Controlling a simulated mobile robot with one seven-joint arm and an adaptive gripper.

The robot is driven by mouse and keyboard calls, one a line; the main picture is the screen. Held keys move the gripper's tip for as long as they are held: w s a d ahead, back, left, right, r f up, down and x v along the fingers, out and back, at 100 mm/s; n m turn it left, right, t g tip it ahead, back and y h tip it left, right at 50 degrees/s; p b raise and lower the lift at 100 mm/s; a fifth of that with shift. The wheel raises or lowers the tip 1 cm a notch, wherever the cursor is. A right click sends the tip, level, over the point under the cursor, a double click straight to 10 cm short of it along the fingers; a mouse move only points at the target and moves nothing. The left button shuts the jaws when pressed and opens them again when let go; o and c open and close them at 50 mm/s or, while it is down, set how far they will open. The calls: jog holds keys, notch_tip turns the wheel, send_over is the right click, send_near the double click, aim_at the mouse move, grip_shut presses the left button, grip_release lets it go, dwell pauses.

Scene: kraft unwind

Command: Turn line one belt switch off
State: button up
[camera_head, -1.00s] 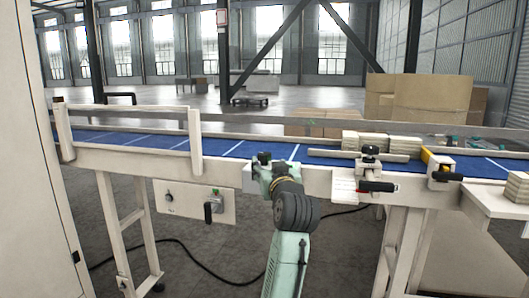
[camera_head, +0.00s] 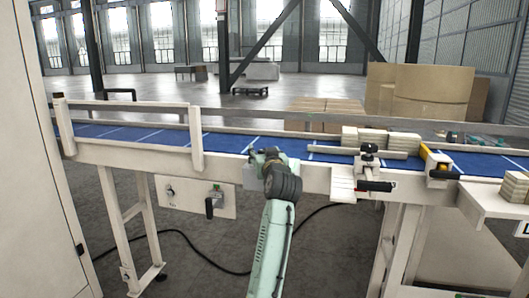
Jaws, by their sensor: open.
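A pale control panel (camera_head: 190,204) hangs under the front rail of the conveyor, left of centre. It carries a small round knob (camera_head: 171,191) on the left and a switch with a black handle (camera_head: 210,207) on the right, the handle pointing down. The panel's lettering is too small to read. My gripper (camera_head: 266,155) is at the conveyor's front rail, up and right of the panel and apart from it. It looks empty; its fingers are small and partly hidden by my dark wrist.
The conveyor's blue belt (camera_head: 226,142) has white cross lines. Pale stacked blocks (camera_head: 380,139) stand on it at the right. A red-and-black handle (camera_head: 376,186) sticks out of the front rail. A black cable (camera_head: 205,262) lies on the floor. Cardboard boxes (camera_head: 430,92) stand behind.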

jog(key=c, duration=1.2)
jog(key=shift+m+h, duration=0.3)
jog(key=shift+h, duration=0.2)
jog(key=m+h, duration=0.1)
jog(key=h, duration=0.1)
jog(key=m+h+p, duration=0.1)
jog(key=h, duration=0.1)
jog(key=shift+a+m, duration=0.2)
jog(key=shift+m, duration=0.2)
jog(key=m+g+h+b, duration=0.1)
jog(key=m+h, duration=0.1)
jog(key=h, duration=0.2)
jog(key=m+g+h+b, duration=0.1)
jog(key=m+h, duration=0.2)
jog(key=h, duration=0.1)
jog(key=shift+g, duration=0.4)
jog(key=m+g+h, duration=0.1)
jog(key=h, duration=0.1)
jog(key=m+g+h+p, duration=0.1)
jog(key=m+g+h, duration=0.1)
jog(key=shift+d+r+m, duration=0.15)
jog(key=shift+r+m, duration=0.05)
jog(key=shift+m, duration=0.1)
jog(key=shift+m+g+h+p, duration=0.55)
jog(key=shift+m+g+h, duration=0.2)
jog(key=shift+g, duration=0.45)
jog(key=shift+f+m+g+h, duration=0.25)
jog(key=shift+m+g, duration=0.1)
jog(key=shift+g, duration=0.05)
